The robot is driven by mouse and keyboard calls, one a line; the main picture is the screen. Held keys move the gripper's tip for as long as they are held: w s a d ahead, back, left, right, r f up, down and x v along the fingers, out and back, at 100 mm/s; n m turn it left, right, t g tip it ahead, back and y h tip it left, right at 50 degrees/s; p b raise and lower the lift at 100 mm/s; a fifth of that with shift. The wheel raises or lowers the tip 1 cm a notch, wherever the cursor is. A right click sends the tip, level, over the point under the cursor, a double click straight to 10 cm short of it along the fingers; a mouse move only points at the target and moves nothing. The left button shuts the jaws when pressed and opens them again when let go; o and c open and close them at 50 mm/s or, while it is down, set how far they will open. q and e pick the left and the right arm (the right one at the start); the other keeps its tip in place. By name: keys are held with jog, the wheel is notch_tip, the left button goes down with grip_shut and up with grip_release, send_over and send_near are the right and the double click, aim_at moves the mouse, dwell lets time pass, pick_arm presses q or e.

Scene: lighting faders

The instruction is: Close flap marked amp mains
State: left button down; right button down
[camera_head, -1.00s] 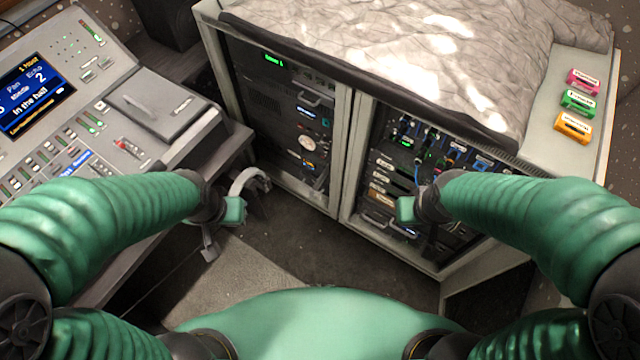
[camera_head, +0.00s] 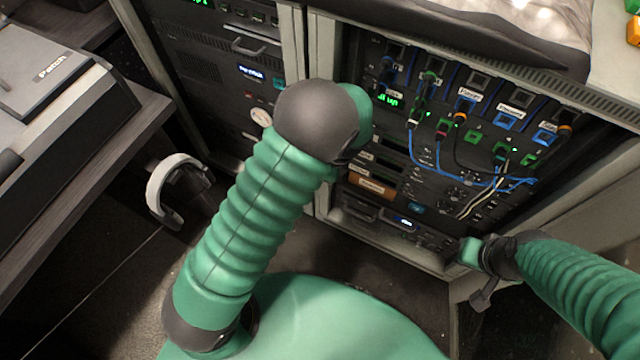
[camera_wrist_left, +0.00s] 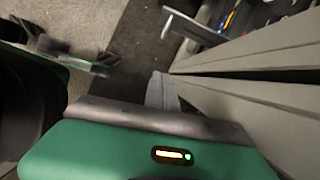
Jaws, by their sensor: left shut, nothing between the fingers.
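I can read no amp mains label, so I cannot tell which part is that flap. In the left wrist view, my left gripper (camera_wrist_left: 164,92) is shut and empty, beside the pale grey cabinet frame (camera_wrist_left: 240,60). A thin grey plate (camera_wrist_left: 190,27) sticks out beyond it; I cannot tell if this is the flap. In the head view my left forearm crosses the middle and hides its gripper, in front of the post between the two racks. My right gripper (camera_head: 484,292) is low, in front of the right rack's lower frame; its jaw state is unclear.
The right rack (camera_head: 440,150) has coloured plugs, looping cables and a brown labelled panel (camera_head: 372,185). The left rack (camera_head: 235,75) has a handled unit. A grey-white headset-like band (camera_head: 160,190) hangs by the desk (camera_head: 90,170) at left.

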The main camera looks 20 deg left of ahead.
pick_arm(q)
jog(key=s+a+f+b, duration=0.1)
jog(key=a+f+b, duration=0.5)
jog(key=a+f, duration=0.1)
jog(key=shift+s+a+f, duration=0.25)
jog(key=shift+s+f, duration=0.1)
jog(key=shift+f, duration=0.55)
